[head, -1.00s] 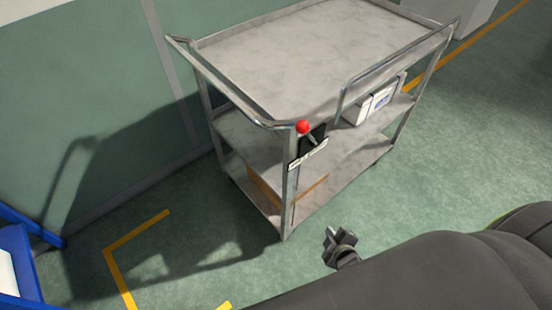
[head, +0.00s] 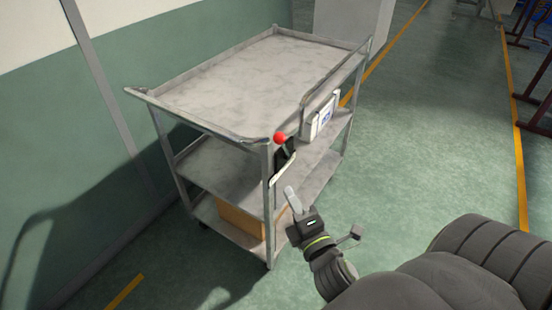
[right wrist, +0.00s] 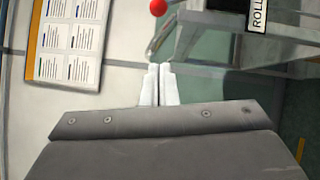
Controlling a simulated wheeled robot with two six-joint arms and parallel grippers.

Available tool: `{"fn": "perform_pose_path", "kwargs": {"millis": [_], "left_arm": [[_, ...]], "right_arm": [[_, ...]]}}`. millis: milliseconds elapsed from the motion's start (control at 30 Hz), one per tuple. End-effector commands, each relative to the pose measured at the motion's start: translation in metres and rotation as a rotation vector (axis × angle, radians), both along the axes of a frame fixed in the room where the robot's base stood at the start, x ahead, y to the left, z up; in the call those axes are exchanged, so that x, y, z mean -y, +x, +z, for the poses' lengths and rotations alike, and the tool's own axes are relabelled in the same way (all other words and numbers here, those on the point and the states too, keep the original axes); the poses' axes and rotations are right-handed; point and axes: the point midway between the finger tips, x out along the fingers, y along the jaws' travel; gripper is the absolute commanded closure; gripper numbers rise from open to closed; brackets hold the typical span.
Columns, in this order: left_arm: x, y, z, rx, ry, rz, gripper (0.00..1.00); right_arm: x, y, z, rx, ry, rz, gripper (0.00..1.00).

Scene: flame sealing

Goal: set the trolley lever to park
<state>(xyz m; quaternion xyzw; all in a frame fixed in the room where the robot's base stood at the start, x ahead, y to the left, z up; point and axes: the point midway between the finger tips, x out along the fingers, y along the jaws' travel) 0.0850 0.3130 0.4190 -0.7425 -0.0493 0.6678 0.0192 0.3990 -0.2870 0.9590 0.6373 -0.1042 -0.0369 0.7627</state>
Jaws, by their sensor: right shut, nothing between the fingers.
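The trolley (head: 240,80) is a grey metal cart with three shelves. Its lever has a red ball knob (head: 280,138) at the near corner post, above a black plate with a pale label strip (head: 283,170). My right gripper (head: 290,190) is shut and empty, below and just right of the lever, apart from the knob. In the right wrist view the shut fingers (right wrist: 158,68) point toward the red knob (right wrist: 158,6), which shows at the top edge. A label reading "ROLL" (right wrist: 258,14) is partly cut off. My left gripper is out of view.
A cardboard box (head: 241,222) lies on the bottom shelf, and a white box (head: 320,117) is at the trolley's right side. A wall (head: 40,120) stands on the left. Open green floor (head: 440,150) with yellow lines lies to the right. A printed sheet (right wrist: 70,40) shows in the wrist view.

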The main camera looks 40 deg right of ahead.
Motion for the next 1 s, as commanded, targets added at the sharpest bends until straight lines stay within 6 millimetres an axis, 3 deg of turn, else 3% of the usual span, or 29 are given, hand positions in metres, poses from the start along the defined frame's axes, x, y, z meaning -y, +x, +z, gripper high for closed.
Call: {"fn": "perform_pose_path", "kwargs": {"millis": [267,433,1000], "left_arm": [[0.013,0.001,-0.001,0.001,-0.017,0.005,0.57],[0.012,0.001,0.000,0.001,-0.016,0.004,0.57],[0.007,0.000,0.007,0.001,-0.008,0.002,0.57]], "right_arm": [[0.000,0.001,0.000,-0.001,0.002,0.001,1.00],[0.002,0.013,0.001,0.001,0.001,0.003,1.00],[0.025,0.104,0.012,-0.001,-0.003,0.002,1.00]]}}
